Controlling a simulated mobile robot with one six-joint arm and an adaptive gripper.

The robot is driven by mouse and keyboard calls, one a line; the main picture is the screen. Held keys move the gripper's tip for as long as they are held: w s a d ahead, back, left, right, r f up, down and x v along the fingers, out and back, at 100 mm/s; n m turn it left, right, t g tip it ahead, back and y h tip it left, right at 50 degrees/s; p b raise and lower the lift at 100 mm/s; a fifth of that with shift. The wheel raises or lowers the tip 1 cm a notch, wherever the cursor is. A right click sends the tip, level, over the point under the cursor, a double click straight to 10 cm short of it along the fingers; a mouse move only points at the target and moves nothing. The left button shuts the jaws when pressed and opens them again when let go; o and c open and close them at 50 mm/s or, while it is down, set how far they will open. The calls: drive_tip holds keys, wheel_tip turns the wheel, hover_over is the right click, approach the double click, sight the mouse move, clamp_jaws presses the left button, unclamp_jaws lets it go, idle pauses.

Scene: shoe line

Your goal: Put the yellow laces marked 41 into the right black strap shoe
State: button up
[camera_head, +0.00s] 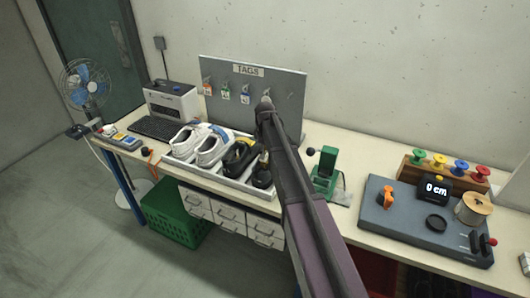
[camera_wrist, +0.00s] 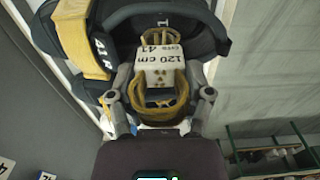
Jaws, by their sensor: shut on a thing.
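My gripper (camera_wrist: 160,100) is shut on the yellow laces (camera_wrist: 140,98), a looped bundle with a white band (camera_wrist: 158,74) reading "120 cm" and 41. The right black strap shoe (camera_head: 262,179) stands at the right end of the shoe tray (camera_head: 208,178), partly hidden by my arm. In the wrist view its dark opening (camera_wrist: 180,42) lies right behind the laces, and the far end of the bundle overlaps it. I cannot tell whether they touch. The left black shoe (camera_head: 239,157) has a yellow strap (camera_wrist: 98,48) with 41 on it.
Two white shoes (camera_head: 212,147) fill the tray's left side. Behind stands the grey tag board (camera_head: 288,92). A green device (camera_head: 325,175) stands right of the tray, then the dark measuring board (camera_head: 400,225) with a spool (camera_head: 473,208). A green crate (camera_head: 175,212) is below.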

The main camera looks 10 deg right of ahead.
drive_tip(key=shift+f, duration=0.2)
idle(0.3)
drive_tip(key=o, duration=1)
drive_tip(key=shift+r, duration=0.2)
